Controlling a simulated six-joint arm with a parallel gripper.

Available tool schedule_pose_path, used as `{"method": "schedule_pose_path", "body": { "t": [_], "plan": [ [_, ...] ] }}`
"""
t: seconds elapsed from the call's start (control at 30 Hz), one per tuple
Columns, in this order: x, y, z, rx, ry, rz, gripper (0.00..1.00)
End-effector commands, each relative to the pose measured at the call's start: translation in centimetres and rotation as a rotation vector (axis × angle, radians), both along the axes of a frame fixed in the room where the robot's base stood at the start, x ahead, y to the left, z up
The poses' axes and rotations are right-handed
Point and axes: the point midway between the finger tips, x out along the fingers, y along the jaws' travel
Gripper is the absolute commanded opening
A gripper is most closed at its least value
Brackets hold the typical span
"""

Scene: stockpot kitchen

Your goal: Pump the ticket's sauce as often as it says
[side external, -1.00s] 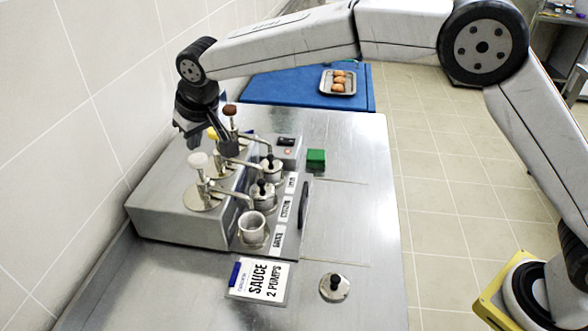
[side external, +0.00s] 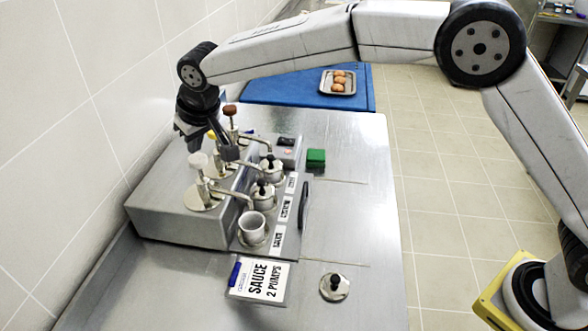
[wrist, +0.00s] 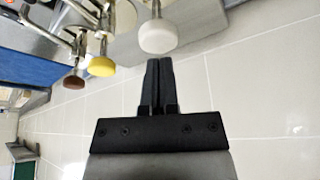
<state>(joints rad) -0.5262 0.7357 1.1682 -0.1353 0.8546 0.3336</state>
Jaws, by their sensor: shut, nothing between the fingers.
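The ticket (side external: 260,281) on the counter reads "SAUCE 2 PUMPS". A pump with a white knob (side external: 197,160) stands nearest the ticket, its spout by an open white cup (side external: 252,226). A yellow-knobbed pump (side external: 213,134) is partly hidden behind my gripper, and a brown-knobbed pump (side external: 230,110) stands farthest back. My gripper (side external: 193,148) is shut and empty, close to the white knob and seemingly above it. In the wrist view, the shut fingertips (wrist: 158,62) appear just below the white knob (wrist: 158,33); contact cannot be told.
Two pots with black-knobbed lids (side external: 263,193) stand beside the open cup. A loose lid (side external: 334,287) lies on the counter at front right. A green block (side external: 316,158) and a blue board (side external: 290,90) with a food tray (side external: 338,82) are farther back. A tiled wall rises at left.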

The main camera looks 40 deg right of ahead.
Motion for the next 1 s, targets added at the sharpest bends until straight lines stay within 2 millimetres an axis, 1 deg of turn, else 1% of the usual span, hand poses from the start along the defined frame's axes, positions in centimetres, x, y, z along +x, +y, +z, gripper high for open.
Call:
{"method": "schedule_pose_path", "body": {
  "t": [1.0],
  "plan": [
    [0.0,0.0,-3.0,-0.002,0.003,0.0,0.0]
  ]
}}
